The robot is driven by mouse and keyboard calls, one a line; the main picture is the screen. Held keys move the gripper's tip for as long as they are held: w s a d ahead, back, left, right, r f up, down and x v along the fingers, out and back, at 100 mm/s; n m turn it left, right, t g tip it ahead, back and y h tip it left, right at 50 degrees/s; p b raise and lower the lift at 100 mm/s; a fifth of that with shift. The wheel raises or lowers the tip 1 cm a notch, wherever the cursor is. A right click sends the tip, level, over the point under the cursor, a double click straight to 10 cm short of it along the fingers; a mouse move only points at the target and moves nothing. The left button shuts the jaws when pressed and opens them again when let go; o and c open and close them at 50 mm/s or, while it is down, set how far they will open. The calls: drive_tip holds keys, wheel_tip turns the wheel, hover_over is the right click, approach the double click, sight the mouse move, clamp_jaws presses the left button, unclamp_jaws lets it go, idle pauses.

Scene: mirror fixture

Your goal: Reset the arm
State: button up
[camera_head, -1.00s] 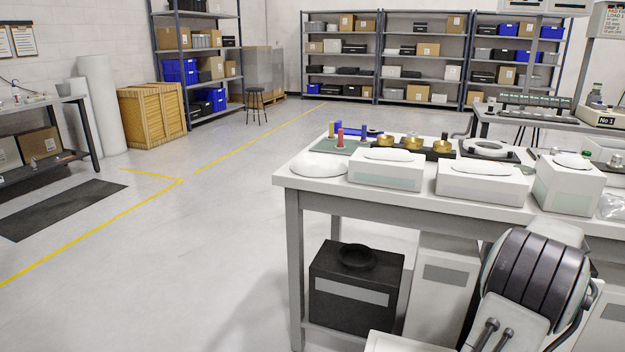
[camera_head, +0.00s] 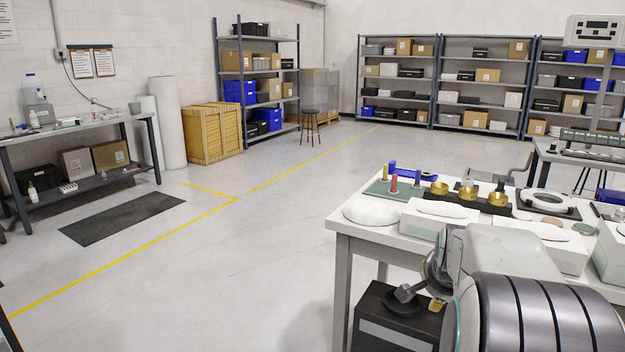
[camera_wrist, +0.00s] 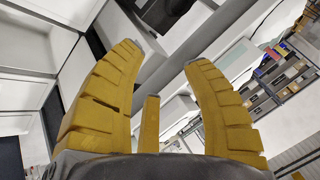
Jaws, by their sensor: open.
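My gripper (camera_wrist: 165,60) shows in the wrist view with its yellow ribbed fingers spread apart. It is open, and nothing is held between the fingers. A shorter yellow part stands between them near the palm. In the head view my arm fills the lower right, in front of the white workbench (camera_head: 361,228). A small tan part low beside the arm, near the black box under the bench, may be a fingertip, but the gripper is mostly hidden there by my arm.
The bench holds a white dome (camera_head: 370,212), white boxes (camera_head: 436,216), brass cups (camera_head: 468,193) and a green mat with pegs (camera_head: 378,188). A black box (camera_head: 385,315) stands under it. The floor to the left is open, with a dark mat (camera_head: 123,218). A wooden crate (camera_head: 213,133) stands farther back.

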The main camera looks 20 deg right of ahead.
drive_tip(key=s+a+r+n+y+p, duration=0.15)
drive_tip(key=a+n, duration=0.25)
drive_tip(key=a, duration=0.5)
drive_tip(key=s+a+r+n+y+p, duration=0.1)
drive_tip(key=s+a+r+n+p, duration=0.15)
drive_tip(key=a, duration=0.55)
drive_tip(key=s+a+r+n+g+y+p, duration=0.1)
drive_tip(key=s+a+n+p, duration=0.4)
drive_tip(key=s+a+n, duration=0.5)
drive_tip(key=shift+s+a+r+g+y+p, duration=0.35)
drive_tip(key=shift+s+a+g+y, duration=0.35)
drive_tip(key=shift+a, duration=0.55)
